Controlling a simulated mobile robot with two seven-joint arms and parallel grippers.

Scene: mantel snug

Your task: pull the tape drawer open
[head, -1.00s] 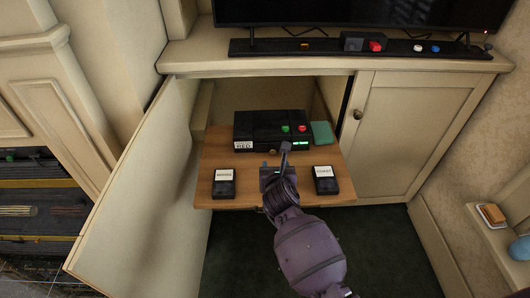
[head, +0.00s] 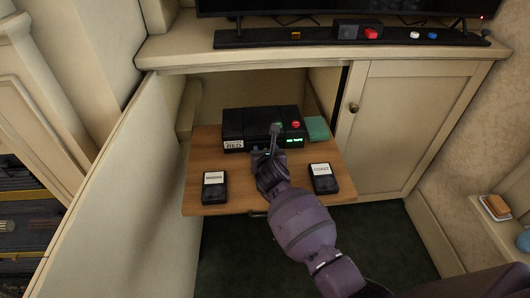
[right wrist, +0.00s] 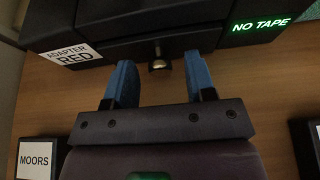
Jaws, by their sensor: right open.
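A black tape deck (head: 245,120) sits on the pulled-out wooden board of the open cabinet. Its tape drawer (right wrist: 125,45) is a black front with a small brass knob (right wrist: 158,63) in the right wrist view. The drawer front looks flush with the deck. A green "NO TAPE" display (right wrist: 260,26) glows on the deck's right. My right gripper (head: 271,150) is at the deck's front. Its two blue fingers (right wrist: 160,75) are open, one each side of the knob, with a gap to it on both sides. In the head view my arm hides the knob. My left gripper is out of view.
A black cassette labelled "MOORS" (head: 214,188) lies on the wooden board (head: 203,155) at left, another cassette (head: 323,179) at right. A green block (head: 317,128) is beside the deck. The open cabinet door (head: 115,190) stands at left. Bare board lies before the deck.

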